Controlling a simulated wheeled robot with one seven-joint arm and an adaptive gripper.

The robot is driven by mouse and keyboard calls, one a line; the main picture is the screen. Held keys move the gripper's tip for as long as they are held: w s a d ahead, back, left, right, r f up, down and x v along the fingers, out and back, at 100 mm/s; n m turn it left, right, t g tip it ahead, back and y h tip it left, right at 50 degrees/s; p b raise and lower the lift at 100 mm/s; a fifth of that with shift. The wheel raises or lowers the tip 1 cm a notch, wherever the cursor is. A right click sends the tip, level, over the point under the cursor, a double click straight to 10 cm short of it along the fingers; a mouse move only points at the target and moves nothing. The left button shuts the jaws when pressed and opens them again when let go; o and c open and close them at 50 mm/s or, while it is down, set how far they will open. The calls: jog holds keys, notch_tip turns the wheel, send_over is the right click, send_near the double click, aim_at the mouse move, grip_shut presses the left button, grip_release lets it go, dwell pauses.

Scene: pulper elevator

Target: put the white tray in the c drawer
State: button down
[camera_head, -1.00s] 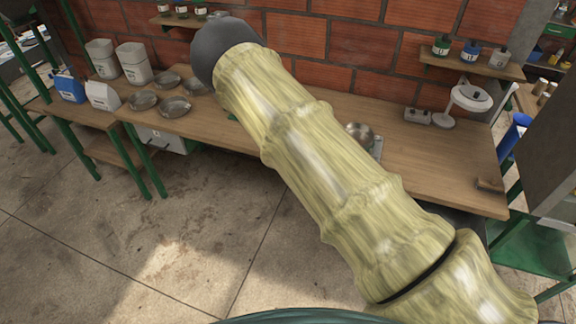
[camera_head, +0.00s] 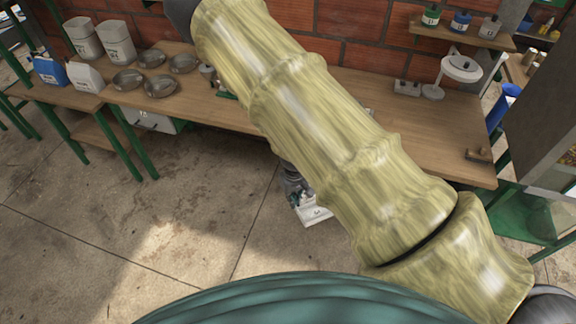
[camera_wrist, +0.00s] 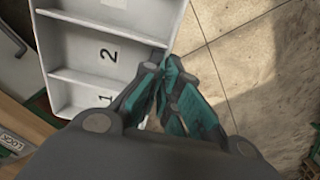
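The white tray (camera_wrist: 105,55) has compartments marked 1 and 2 in the wrist view. My gripper (camera_wrist: 166,70) has its teal fingers closed together at the tray's right wall and appears to pinch it. In the head view the tray (camera_head: 312,212) shows partly under my arm, in front of the bench and above the floor.
The wooden bench (camera_head: 440,130) runs along the brick wall. It holds metal bowls (camera_head: 160,86), white containers (camera_head: 116,42) and a white stand device (camera_head: 458,70). Green table legs (camera_head: 128,145) stand at the left. The concrete floor (camera_head: 190,220) in front is clear.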

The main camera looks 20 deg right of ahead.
aim_at(296, 210)
jog(key=shift+m, duration=0.9)
jog(key=s, duration=0.2)
jog(key=s+f, duration=0.1)
jog(key=s, duration=0.1)
jog(key=shift+a+f, duration=0.1)
jog(key=shift+a, duration=0.05)
